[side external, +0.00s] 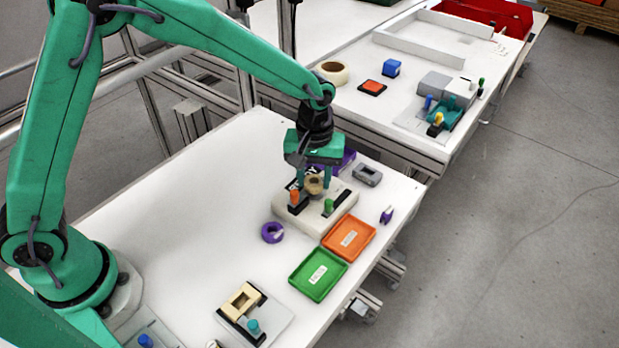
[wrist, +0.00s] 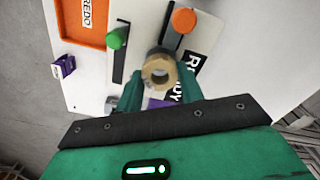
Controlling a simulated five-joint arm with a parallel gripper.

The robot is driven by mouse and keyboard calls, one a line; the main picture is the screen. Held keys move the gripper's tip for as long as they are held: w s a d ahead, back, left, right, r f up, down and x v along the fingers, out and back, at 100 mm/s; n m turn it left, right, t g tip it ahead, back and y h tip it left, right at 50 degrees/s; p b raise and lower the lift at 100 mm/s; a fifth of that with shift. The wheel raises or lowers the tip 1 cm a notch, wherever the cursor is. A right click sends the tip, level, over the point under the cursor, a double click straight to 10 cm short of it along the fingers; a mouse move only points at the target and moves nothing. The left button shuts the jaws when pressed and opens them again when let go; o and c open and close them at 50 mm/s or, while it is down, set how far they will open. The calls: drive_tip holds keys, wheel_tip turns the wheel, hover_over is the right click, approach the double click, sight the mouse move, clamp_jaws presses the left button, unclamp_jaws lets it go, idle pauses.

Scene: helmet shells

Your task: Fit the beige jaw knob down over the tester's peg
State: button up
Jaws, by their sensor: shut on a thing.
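The beige jaw knob (side external: 314,184), a ring-like piece with a hole, is between the fingers of my gripper (side external: 313,181). In the wrist view the knob (wrist: 158,73) sits between the teal fingertips of my gripper (wrist: 163,88), which is shut on it. The tester (side external: 337,212) is a white box with an orange knob (side external: 295,197) and a green knob (side external: 328,205) on dark slots. The beige knob is over the tester's top. A greyish round part shows just beyond it in the wrist view. I cannot tell whether the knob is around the peg or above it.
An orange tray (side external: 348,238) and a green tray (side external: 317,275) lie in front of the tester. A purple ring (side external: 272,232), a grey block (side external: 367,175) and a small purple piece (side external: 386,215) stand nearby. The table's left part is clear.

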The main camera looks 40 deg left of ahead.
drive_tip(key=shift+f, duration=0.7)
drive_tip(key=shift+f, duration=0.15)
drive_tip(key=o, duration=0.9)
drive_tip(key=shift+o, duration=0.2)
wheel_tip(320, 180, up, 12)
drive_tip(key=shift+r, duration=0.2)
drive_tip(key=shift+a+r, duration=0.1)
